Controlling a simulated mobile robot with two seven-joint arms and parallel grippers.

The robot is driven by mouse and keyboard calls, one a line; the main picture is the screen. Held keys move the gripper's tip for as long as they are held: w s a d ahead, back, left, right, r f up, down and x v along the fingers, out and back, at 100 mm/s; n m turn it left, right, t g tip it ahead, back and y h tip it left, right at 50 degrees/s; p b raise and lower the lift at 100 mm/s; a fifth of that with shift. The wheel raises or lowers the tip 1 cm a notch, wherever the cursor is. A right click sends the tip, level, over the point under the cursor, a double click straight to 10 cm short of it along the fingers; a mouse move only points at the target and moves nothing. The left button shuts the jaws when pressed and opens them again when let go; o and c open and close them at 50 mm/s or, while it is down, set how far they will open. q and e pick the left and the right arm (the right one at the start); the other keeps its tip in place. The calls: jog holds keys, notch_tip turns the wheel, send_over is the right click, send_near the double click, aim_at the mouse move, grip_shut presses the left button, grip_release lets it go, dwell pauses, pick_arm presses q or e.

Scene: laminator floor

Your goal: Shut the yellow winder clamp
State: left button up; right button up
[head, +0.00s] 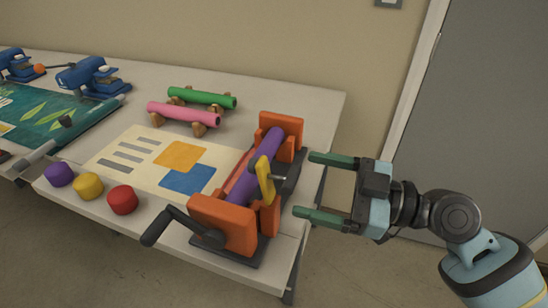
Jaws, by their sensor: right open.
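The winder (222,222) stands at the table's right end, with orange end blocks, a purple roll (257,165) and a dark crank at its near left. The yellow clamp (265,180) stands up on the winder's right side, in front of the roll. Whether it is latched cannot be told. My right gripper (328,187) is just right of the clamp, with its green fingers spread wide and nothing between them. The fingers point left toward the winder and appear apart from it. My left gripper is not in view.
A printed sheet (128,158) lies left of the winder. A purple, a yellow and a red knob (122,200) line the front edge. Pink (183,115) and green (203,97) rolls rest on wooden stands behind. Blue devices (90,77) stand far left. Free floor lies right of the table.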

aim_at(271, 175)
jog(key=p+x, duration=0.2)
jog(key=x, duration=0.5)
jog(key=shift+s+a+r, duration=0.1)
jog(key=shift+s+r, duration=0.05)
jog(key=shift+a+p, duration=0.3)
jog(key=shift+a, duration=0.1)
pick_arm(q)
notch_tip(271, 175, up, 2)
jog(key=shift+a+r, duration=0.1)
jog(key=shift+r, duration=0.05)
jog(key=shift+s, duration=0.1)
